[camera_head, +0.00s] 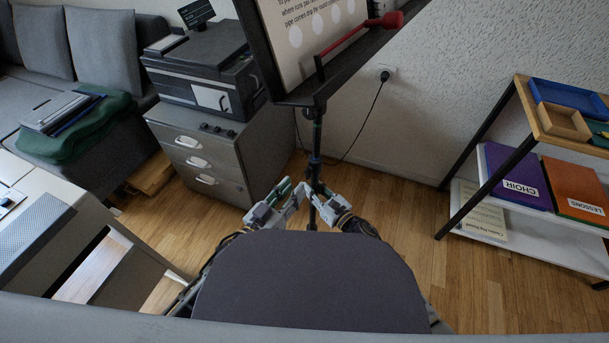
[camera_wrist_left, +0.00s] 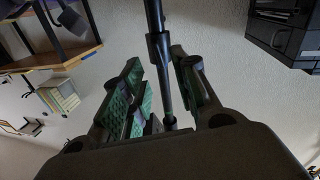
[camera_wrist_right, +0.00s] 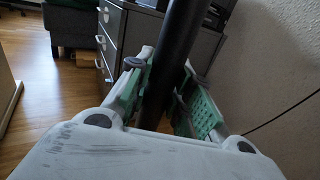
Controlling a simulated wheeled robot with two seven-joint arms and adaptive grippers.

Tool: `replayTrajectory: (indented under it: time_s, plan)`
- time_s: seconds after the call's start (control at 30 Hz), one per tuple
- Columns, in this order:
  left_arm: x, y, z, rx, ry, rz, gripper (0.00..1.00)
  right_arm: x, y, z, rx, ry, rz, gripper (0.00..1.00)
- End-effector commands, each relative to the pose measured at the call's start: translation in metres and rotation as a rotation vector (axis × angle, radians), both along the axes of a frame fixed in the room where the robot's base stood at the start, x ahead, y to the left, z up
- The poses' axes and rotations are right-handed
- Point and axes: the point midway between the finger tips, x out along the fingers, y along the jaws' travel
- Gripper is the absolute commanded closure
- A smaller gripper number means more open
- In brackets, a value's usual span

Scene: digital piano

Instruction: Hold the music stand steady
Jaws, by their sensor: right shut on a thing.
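The black music stand has a desk (camera_head: 345,62) at the top of the head view, holding a printed sheet (camera_head: 312,35). Its slim pole (camera_head: 316,135) runs down between my two grippers. My right gripper (camera_head: 318,198) is shut on the pole; the right wrist view shows the thick dark pole (camera_wrist_right: 176,58) between its green pads. My left gripper (camera_head: 285,200) is at the pole's left side, close to the right gripper. In the left wrist view its fingers (camera_wrist_left: 158,98) stand apart, with the pole (camera_wrist_left: 157,45) between them and gaps beside it. The stand's base is hidden.
A red-headed object (camera_head: 385,20) lies on the stand's desk. A grey drawer cabinet (camera_head: 205,155) with a printer (camera_head: 200,75) stands behind left. A shelf (camera_head: 480,150) with purple and orange folders stands at right. Wood floor is clear between stand and shelf.

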Motion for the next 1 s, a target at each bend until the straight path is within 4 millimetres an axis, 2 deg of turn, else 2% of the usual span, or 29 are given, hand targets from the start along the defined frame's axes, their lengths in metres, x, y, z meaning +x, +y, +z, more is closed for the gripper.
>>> replayTrajectory:
  time_s: [1.0]
  plan:
    - [0.053, -0.031, 0.000, -0.001, -0.001, -0.001, 0.71, -0.001, 0.000, -0.001, -0.001, 0.002, 0.000, 1.00]
